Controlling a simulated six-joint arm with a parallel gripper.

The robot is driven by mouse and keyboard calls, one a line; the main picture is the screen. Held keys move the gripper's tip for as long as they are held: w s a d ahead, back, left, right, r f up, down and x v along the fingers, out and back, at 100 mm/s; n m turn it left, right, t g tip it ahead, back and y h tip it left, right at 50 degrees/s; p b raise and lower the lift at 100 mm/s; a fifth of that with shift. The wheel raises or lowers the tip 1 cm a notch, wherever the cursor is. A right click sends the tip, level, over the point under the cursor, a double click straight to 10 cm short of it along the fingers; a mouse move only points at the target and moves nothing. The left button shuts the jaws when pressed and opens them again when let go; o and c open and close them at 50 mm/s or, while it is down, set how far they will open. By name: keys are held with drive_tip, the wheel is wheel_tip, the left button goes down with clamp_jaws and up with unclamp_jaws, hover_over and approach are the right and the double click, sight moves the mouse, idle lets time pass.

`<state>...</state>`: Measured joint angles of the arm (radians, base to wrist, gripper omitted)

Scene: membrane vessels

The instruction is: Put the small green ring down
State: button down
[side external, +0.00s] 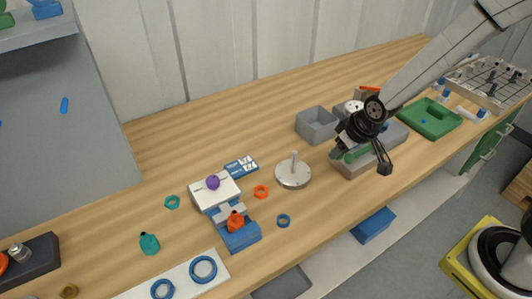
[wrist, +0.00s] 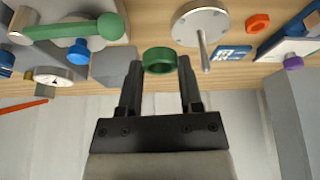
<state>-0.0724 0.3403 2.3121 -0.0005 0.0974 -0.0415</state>
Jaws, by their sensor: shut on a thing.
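The small green ring (wrist: 160,61) sits between the two fingertips of my gripper (wrist: 158,68) in the wrist view. My gripper is shut on it.
A grey open bin (side external: 317,124) stands behind the peg base. A green rod with a ball end (wrist: 75,29) and a dial (wrist: 52,75) lie nearby. An orange nut (side external: 261,191), a blue ring (side external: 284,220) and a green tray (side external: 430,120) are around. Bare wood lies in front of the peg base.

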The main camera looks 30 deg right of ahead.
sight(313, 207)
drive_tip(key=s+a+f+n, duration=0.1)
drive_tip(key=a, duration=0.1)
drive_tip(key=s+a+f+n, duration=0.1)
drive_tip(key=a+f, duration=0.1)
drive_tip(key=a, duration=0.1)
drive_tip(key=s+a+f+n+y, duration=0.1)
drive_tip(key=s+a+f, duration=0.1)
drive_tip(key=a, duration=0.1)
drive_tip(key=shift+a+f, duration=0.2)
drive_tip(key=shift+f, duration=0.05)
drive_tip(key=shift+f, duration=0.15)
drive_tip(key=shift+f, duration=2.35)
drive_tip(key=shift+f, duration=0.1)
drive_tip(key=shift+c, duration=1.3)
unclamp_jaws()
drive_tip(key=v, duration=0.7)
drive_tip(key=shift+r, duration=0.4)
